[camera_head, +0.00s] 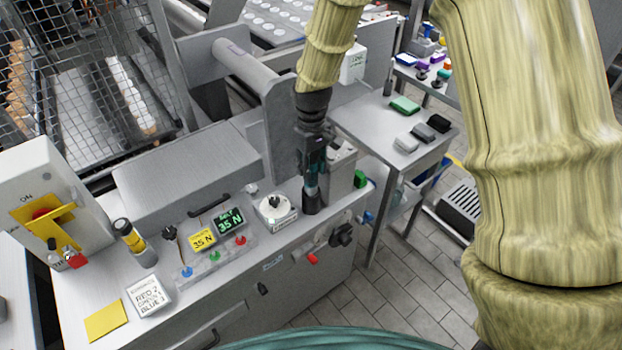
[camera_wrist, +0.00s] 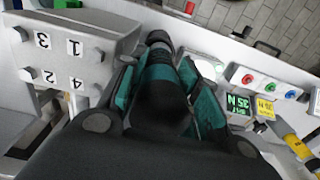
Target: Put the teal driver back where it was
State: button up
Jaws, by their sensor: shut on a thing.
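The teal driver (camera_head: 311,181) is dark and teal and stands roughly upright at the right end of the grey bench. My gripper (camera_head: 312,160) is shut around it from above. In the wrist view the driver (camera_wrist: 160,72) runs away from the camera between the two teal-padded fingers of my gripper (camera_wrist: 170,88). A dark cylindrical part (camera_head: 311,204) is at the driver's low end by the bench top. I cannot tell whether it is part of the driver or a holder, or whether it touches the bench.
A block numbered 1 to 4 (camera_wrist: 68,52) is close beside the driver. A white dial box (camera_head: 274,208) and a green "35 N" display (camera_head: 229,221) stand to its left. A grey side table (camera_head: 375,130) with several small blocks is behind right. A yellow-black cylinder (camera_head: 131,238) stands further left.

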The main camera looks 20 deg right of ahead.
jog(key=shift+w+f, duration=0.35)
jog(key=shift+f, duration=0.35)
jog(key=shift+s+f, duration=0.1)
jog(key=shift+s, duration=0.15)
jog(key=shift+s+f+p, duration=0.1)
jog(key=shift+f+p, duration=0.6)
jog(key=shift+f, duration=1.35)
jog(key=o, duration=0.8)
jog(key=shift+o, duration=0.2)
jog(key=shift+r+b, duration=1.9)
jog(key=shift+r, duration=4.25)
